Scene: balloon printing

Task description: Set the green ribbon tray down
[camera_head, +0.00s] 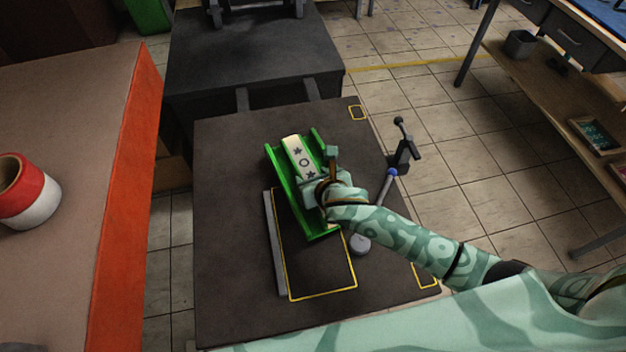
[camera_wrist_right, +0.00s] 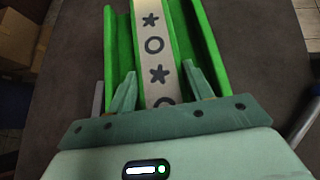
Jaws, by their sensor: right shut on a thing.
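The green ribbon tray (camera_head: 279,172) is a long green channel with raised side walls, over the dark table in the head view. A cream ribbon (camera_head: 298,150) with dark stars and rings lies along its middle. My right gripper (camera_head: 322,184) is shut on the tray near its middle and hides part of it. In the right wrist view the tray (camera_wrist_right: 207,45) runs away from the two fingers of my right gripper (camera_wrist_right: 158,90). Whether the tray touches the table cannot be told. My left gripper is not in view.
The dark table (camera_head: 231,230) has a yellow outlined rectangle (camera_head: 322,294) partly under the tray, with a grey rail (camera_head: 275,255) along its left side. A black lever stand (camera_head: 404,155) and a round grey knob (camera_head: 360,244) are at the right. A red and white roll (camera_head: 24,192) sits on the left bench.

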